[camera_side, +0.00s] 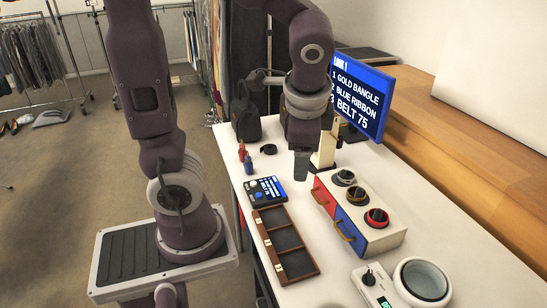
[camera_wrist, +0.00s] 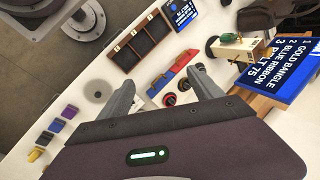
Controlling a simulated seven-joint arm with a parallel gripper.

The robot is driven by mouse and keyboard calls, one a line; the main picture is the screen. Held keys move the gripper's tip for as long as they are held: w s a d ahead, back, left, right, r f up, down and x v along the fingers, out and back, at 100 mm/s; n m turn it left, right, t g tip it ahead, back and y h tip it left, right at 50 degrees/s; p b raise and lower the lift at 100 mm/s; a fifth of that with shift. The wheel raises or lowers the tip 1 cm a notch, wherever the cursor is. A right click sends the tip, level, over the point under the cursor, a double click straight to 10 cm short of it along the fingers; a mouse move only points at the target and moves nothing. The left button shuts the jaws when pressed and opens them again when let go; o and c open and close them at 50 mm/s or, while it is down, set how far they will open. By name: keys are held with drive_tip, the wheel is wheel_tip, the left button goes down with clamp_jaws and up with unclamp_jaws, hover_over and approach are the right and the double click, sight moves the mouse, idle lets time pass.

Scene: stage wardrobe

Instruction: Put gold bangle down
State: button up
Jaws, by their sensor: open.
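My gripper (camera_side: 301,166) is in the air over the white table, behind the tray and left of the drawer box. In the wrist view its two fingers (camera_wrist: 162,78) are spread apart, with nothing visible held between them. The dark brown tray (camera_side: 262,235) has three numbered compartments, which look empty; it also shows at the top of the wrist view (camera_wrist: 128,40). A blue screen (camera_side: 358,92) lists 1 gold bangle, 2 blue ribbon, 3 belt 75.
A small device (camera_side: 265,191) stands behind the tray. Small red and blue bottles (camera_side: 245,157) stand at the left edge.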

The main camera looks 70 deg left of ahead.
drive_tip(key=shift+o, duration=0.5)
drive_tip(key=s+d+r+n+t+h, duration=0.3)
drive_tip(key=s+d+r+n+h, duration=0.1)
drive_tip(key=s+d, duration=0.3)
drive_tip(key=shift+s+r+n+t, duration=0.3)
drive_tip(key=shift+s+n, duration=0.3)
drive_tip(key=shift+s, duration=0.15)
drive_tip(key=shift+d, duration=0.1)
